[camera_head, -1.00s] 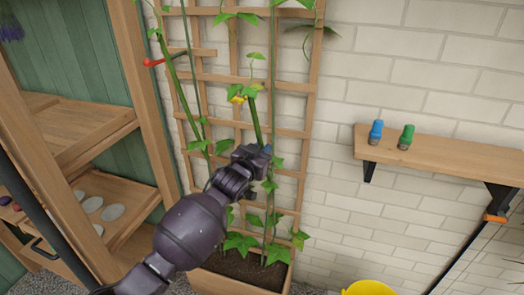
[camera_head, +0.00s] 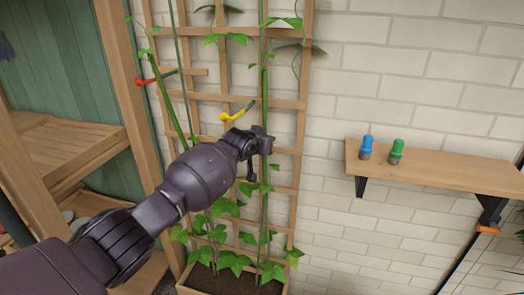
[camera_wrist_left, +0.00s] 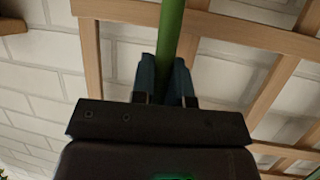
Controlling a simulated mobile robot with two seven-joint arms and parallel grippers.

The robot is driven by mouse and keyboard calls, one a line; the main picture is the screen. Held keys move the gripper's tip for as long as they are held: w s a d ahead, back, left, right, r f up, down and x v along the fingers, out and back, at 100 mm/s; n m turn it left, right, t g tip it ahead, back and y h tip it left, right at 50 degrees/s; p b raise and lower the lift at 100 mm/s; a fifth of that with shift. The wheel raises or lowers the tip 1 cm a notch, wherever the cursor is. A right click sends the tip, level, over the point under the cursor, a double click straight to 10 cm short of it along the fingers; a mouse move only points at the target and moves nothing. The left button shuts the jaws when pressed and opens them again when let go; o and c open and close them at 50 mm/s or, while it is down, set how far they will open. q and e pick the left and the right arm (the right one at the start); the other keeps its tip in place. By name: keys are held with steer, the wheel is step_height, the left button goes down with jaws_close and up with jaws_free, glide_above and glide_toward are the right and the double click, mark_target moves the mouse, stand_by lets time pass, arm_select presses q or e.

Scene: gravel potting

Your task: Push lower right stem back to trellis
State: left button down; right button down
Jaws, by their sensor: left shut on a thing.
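The lower right stem (camera_head: 263,90) is green and stands nearly upright in front of the right part of the wooden trellis (camera_head: 300,120). My left gripper (camera_head: 264,140) is shut on this stem at about mid-height. In the left wrist view the green stem (camera_wrist_left: 171,30) runs up from between the two dark fingers (camera_wrist_left: 165,82), with trellis slats behind it. Whether the stem touches the slats I cannot tell. A yellow clip (camera_head: 237,112) sits on the trellis left of the stem. My right gripper is not in view.
A planter box of soil (camera_head: 232,281) with leafy plants stands below. A red clip (camera_head: 155,77) is by the left stem. A wall shelf (camera_head: 440,166) at the right holds a blue bottle (camera_head: 366,147) and a green bottle (camera_head: 396,151). A wooden rack (camera_head: 70,145) stands left.

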arm_select(q)
steer(key=shift+w+d+f+b, duration=0.15)
steer(key=shift+w+f+b, duration=0.15)
steer(key=shift+w, duration=0.15)
steer(key=shift+r+g, duration=0.3)
steer(key=shift+r, duration=0.05)
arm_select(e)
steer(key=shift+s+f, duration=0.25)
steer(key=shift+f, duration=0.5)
arm_select(q)
steer(key=c, duration=1.6)
jaws_free()
steer(key=shift+r, duration=0.1)
steer(key=o, duration=0.5)
steer(key=shift+w+d+f, duration=0.1)
steer(key=shift+w+f, duration=0.1)
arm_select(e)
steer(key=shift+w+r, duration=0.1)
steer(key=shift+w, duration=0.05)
arm_select(q)
steer(key=shift+s+r, duration=0.1)
